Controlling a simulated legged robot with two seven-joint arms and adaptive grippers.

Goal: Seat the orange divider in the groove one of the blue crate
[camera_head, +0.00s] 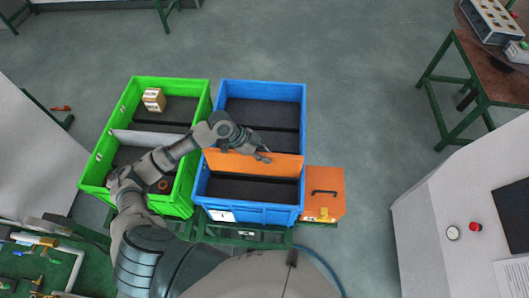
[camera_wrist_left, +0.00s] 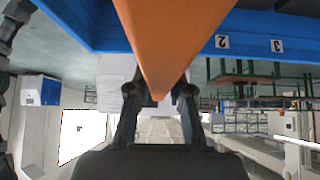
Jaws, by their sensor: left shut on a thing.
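The blue crate (camera_head: 248,214) stands in the middle of the head view, with a dark floor inside. The orange divider (camera_head: 235,163) spans the crate from side to side, near its middle. My left gripper (camera_head: 264,155) is shut on the divider's upper edge. In the left wrist view the divider (camera_wrist_left: 176,35) runs down between the two fingers (camera_wrist_left: 160,92). The crate's blue wall (camera_wrist_left: 262,25) there bears number labels 2 and 3, to the right of the divider. The divider's lower edge is hidden, so I cannot tell whether it sits in a groove. My right gripper is not in view.
A green crate (camera_head: 171,84) stands left of the blue one, holding a small carton (camera_head: 154,99) and a grey divider (camera_head: 146,138). An orange box (camera_head: 325,185) with a black handle adjoins the blue crate at right. Grey floor is free behind the crates.

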